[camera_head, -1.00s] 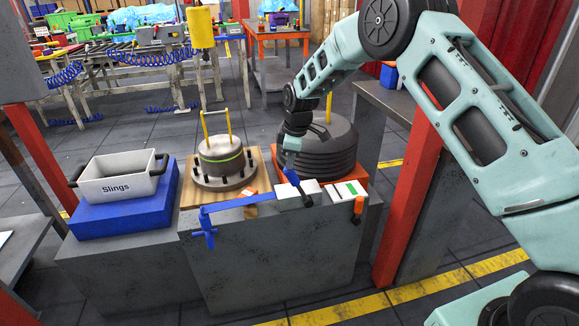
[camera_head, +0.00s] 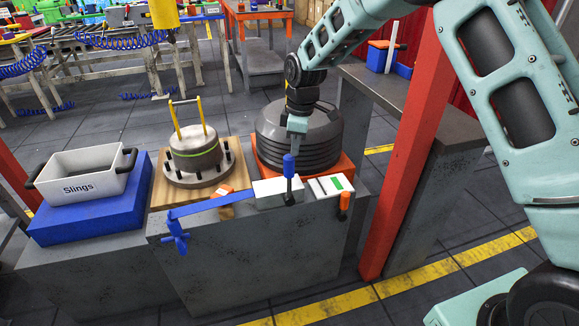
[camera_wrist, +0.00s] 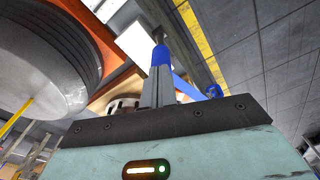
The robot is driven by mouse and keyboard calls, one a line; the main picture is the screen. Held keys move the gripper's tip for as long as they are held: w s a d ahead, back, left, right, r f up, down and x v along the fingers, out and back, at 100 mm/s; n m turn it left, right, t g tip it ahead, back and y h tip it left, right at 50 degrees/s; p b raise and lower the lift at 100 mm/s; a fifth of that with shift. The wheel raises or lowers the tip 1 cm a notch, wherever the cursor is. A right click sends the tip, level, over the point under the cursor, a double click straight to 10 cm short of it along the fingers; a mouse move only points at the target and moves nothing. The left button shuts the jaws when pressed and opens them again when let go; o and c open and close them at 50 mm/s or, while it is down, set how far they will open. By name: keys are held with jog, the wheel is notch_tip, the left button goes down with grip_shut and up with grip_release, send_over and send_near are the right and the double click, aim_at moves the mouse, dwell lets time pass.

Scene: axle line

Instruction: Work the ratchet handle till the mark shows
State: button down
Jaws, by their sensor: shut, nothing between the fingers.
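The ratchet handle (camera_head: 289,165) has a blue grip on a dark lever and stands nearly upright on a white block (camera_head: 268,192). A blue strap (camera_head: 210,203) runs left from the block to a blue hook-like end fitting (camera_head: 176,236). A white panel (camera_head: 318,189) with a green patch (camera_head: 336,183) sits right of the block. My gripper (camera_head: 297,130) is shut and empty, just above the grip; whether they touch is unclear. In the wrist view, the shut fingers (camera_wrist: 157,90) point toward the blue grip (camera_wrist: 160,55), which lies right at their tips.
A grey stepped drum (camera_head: 270,135) stands behind on an orange base. A flanged hub (camera_head: 195,150) with a yellow handle sits on a wooden board left of it. An orange handle (camera_head: 344,203) hangs at the panel's right. A Slings bin (camera_head: 85,185) and a red post (camera_head: 410,150) flank the bench.

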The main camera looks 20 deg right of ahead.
jog(key=s+a+r, duration=0.1)
jog(key=a+r, duration=0.2)
jog(key=r, duration=0.4)
jog(key=a+r, duration=0.4)
jog(key=r, duration=0.3)
jog(key=shift+s+r+n+t+p, duration=0.3)
jog(key=shift+s+r, duration=0.05)
jog(key=shift+r, duration=0.05)
jog(key=s+a+r+m+p, duration=0.2)
jog(key=s, duration=0.8)
jog(key=s+a+r+m+p, duration=0.1)
jog(key=s+a+r+p, duration=0.15)
jog(key=s, duration=0.85)
jog(key=s+d+f+m+p, duration=0.1)
jog(key=s+d, duration=0.1)
jog(key=s, duration=0.6)
jog(key=s+d+f+m+g+p, duration=0.1)
jog(key=s+d+m, duration=0.1)
jog(key=s, duration=0.7)
jog(key=shift+d+f, duration=0.25)
jog(key=shift+d, duration=0.3)
